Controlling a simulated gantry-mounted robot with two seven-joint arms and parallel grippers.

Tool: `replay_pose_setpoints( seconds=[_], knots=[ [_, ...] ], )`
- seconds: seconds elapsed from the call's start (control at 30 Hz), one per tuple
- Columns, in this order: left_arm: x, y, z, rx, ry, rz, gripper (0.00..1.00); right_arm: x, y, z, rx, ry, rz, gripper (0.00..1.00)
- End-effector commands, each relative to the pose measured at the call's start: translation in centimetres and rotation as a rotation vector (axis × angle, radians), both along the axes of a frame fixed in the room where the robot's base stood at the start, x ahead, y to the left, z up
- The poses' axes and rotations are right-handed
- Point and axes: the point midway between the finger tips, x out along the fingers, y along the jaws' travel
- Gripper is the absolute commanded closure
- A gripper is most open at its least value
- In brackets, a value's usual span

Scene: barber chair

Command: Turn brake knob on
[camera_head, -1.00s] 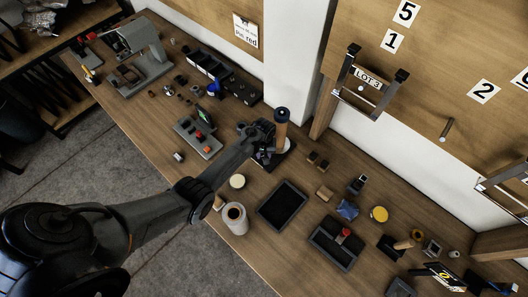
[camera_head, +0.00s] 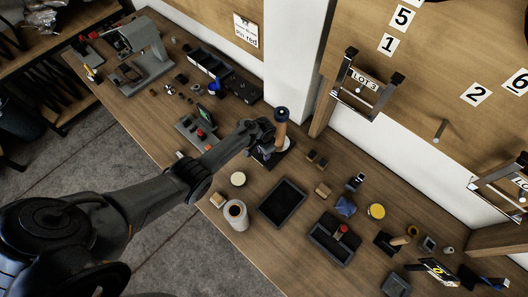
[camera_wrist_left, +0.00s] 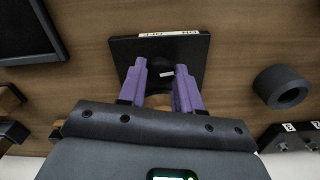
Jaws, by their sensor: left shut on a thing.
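The black square brake plate (camera_wrist_left: 190,50) with white ON and OFF labels lies on the bench in the left wrist view. It also shows in the head view as a dark base (camera_head: 266,158) below my left gripper (camera_head: 264,138). In the left wrist view the two purple fingers of my left gripper (camera_wrist_left: 160,72) reach over the plate, one on each side of the brake knob (camera_wrist_left: 165,72). The fingers are shut on the knob, which is mostly hidden; a small pale mark shows between them. My right gripper is in neither view.
A black tray (camera_head: 304,186) and wooden blocks (camera_head: 322,189) are nearby. A dark ring (camera_wrist_left: 282,87) lies beside the plate. A white pillar (camera_head: 291,60) rises behind.

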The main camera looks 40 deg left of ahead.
Motion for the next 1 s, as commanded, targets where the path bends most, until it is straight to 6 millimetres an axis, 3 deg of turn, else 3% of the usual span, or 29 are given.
replay_pose_setpoints(
  seconds=[0.33, 0.87, 0.9, 1.0],
  knots=[
    [0.02, 0.00, 0.00, 0.000, 0.000, -0.143, 0.97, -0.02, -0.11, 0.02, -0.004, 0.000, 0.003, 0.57],
    [0.01, -0.01, -0.04, 0.000, -0.001, -0.167, 0.97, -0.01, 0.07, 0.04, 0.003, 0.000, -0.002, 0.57],
    [0.01, -0.01, -0.04, 0.000, -0.001, -0.167, 0.63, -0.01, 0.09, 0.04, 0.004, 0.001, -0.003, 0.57],
    [0.01, -0.01, -0.04, 0.000, -0.001, -0.167, 0.48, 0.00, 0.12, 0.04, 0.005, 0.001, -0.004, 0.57]
  ],
)
